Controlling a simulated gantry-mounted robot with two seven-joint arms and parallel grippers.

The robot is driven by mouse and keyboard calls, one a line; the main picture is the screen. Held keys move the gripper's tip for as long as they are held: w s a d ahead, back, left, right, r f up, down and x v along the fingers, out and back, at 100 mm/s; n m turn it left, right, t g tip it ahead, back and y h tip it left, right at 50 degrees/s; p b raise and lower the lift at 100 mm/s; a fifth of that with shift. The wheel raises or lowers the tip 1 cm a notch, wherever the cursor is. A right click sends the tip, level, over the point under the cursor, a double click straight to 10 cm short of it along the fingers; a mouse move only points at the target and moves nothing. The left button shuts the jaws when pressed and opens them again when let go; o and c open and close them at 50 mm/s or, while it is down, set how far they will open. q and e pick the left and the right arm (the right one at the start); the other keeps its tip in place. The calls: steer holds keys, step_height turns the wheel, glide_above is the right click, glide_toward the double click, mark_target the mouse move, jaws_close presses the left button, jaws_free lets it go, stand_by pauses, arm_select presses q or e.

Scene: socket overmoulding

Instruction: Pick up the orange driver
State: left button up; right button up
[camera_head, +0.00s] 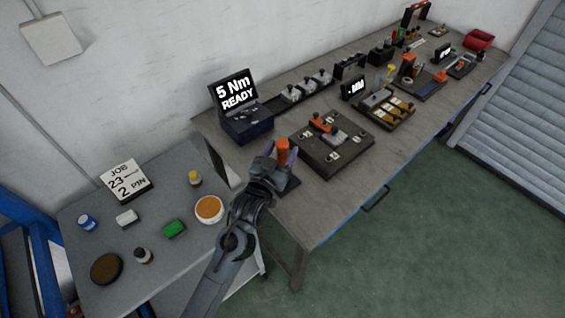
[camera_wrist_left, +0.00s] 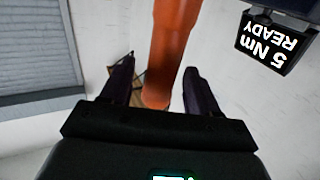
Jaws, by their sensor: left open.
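The orange driver (camera_head: 283,152) stands upright at the near left end of the workbench. In the left wrist view its orange handle (camera_wrist_left: 170,50) runs down between my two fingers. My left gripper (camera_head: 277,158) is at the driver, with a finger on each side of the handle. In the left wrist view the gripper (camera_wrist_left: 155,85) is open, with gaps between the handle and the fingers. The driver's lower part is largely hidden by my gripper in the head view. My right gripper is in neither view.
A display reading "5 Nm READY" (camera_head: 235,92) stands just behind the driver. A dark fixture plate (camera_head: 340,165) lies to its right, with more fixtures along the bench. A grey side table (camera_head: 180,270) at left holds a job card (camera_head: 125,178), an orange-filled bowl (camera_head: 209,209) and small items.

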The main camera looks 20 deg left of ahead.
arm_select(q)
steer(key=shift+w, duration=0.4)
jaws_close()
